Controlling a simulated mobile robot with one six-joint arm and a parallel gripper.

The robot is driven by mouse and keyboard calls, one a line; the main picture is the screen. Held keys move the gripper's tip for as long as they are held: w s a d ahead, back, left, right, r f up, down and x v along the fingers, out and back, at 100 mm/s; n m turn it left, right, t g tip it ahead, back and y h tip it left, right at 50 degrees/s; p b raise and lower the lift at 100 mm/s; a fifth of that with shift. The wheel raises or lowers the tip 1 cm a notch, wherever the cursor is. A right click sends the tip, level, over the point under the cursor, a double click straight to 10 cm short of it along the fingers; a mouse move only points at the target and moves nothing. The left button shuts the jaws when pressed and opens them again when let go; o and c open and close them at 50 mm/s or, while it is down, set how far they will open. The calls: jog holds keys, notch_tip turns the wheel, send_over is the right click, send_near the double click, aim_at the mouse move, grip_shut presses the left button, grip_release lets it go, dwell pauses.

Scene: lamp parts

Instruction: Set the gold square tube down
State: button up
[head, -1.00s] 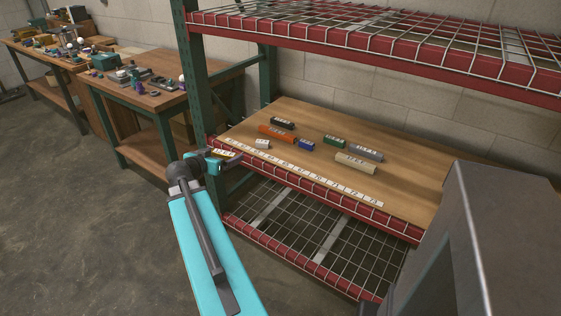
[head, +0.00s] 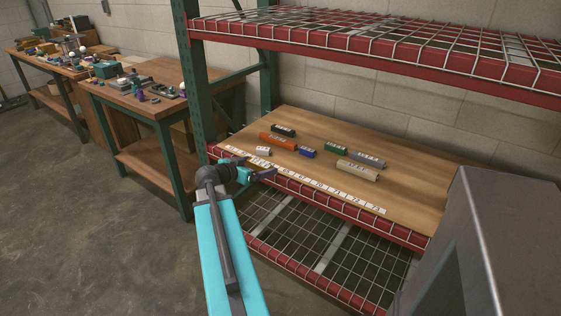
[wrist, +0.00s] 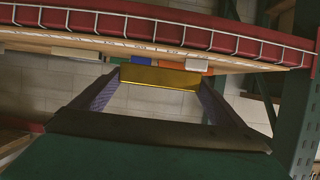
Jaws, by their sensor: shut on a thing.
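The gold square tube (wrist: 160,78) lies crosswise between the two fingers of my gripper (wrist: 152,92), which is shut on it. In the head view my gripper (head: 260,166) is at the front edge of the wooden shelf board (head: 410,195), near the left part of the numbered strip (head: 330,192). The tube is hard to make out there. In the wrist view the board's edge shows just beyond the tube; I cannot tell whether they touch.
A green post (head: 194,80) rises at left; a red-edged wire shelf (head: 380,45) hangs above.

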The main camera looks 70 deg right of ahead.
jog(key=p, duration=0.2)
send_over(280, 163)
jog(key=a, duration=0.1)
jog(key=shift+w+a+f, duration=0.15)
jog(key=shift+a+f, duration=0.05)
jog(key=shift+f, duration=0.45)
jog(key=shift+d, duration=0.1)
jog(key=shift+d, duration=0.25)
jog(key=shift+s+d+f+p, duration=0.1)
jog(key=shift+d+f+p, duration=0.1)
jog(key=shift+f, duration=0.3)
jog(key=shift+s+d+f+p, duration=0.1)
jog(key=shift+f+p, duration=0.05)
jog(key=shift+f, duration=0.35)
jog(key=shift+a+f, duration=0.1)
jog(key=shift+f, duration=0.9)
jog(key=shift+r, duration=0.15)
